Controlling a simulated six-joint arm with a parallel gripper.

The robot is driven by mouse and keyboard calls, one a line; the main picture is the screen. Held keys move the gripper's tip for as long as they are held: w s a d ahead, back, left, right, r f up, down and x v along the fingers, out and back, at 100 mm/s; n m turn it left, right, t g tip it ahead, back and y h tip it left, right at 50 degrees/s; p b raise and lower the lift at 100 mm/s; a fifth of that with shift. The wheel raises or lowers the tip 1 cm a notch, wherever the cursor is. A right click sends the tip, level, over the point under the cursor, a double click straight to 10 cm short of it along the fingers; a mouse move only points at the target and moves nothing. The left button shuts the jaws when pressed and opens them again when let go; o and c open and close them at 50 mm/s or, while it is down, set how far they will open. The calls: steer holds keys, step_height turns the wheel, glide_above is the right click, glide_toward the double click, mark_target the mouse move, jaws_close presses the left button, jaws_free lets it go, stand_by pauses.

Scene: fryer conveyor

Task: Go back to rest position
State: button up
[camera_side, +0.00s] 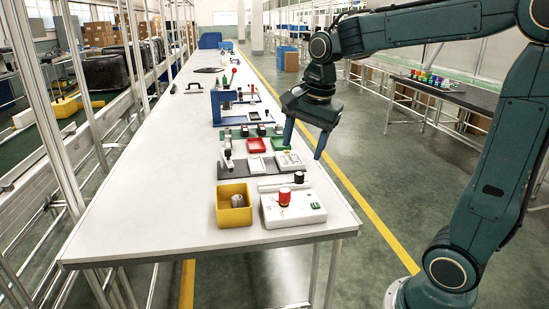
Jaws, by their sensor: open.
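My gripper (304,141) shows in the side view over the right edge of the long white table (150,180). Its two blue fingers point down and stand apart, with nothing between them. It hangs above and near the small white device at the table's right edge. My arm reaches in from the right with its elbow raised.
At the table's near end are a yellow bin (233,205) holding a metal part and a white box (293,208) with a red spool on it. Open floor lies right of the table.

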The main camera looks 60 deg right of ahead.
steer(key=s+a+f+n+t, duration=0.1)
steer(key=s+a+n, duration=0.2)
steer(key=s+n, duration=0.4)
steer(key=s+a+n+t, duration=0.2)
steer(key=s+a+n, duration=0.2)
steer(key=s+n, duration=0.4)
steer(key=shift+f+n+y, duration=0.3)
steer(key=shift+f+n, duration=0.05)
steer(key=shift+n, duration=0.65)
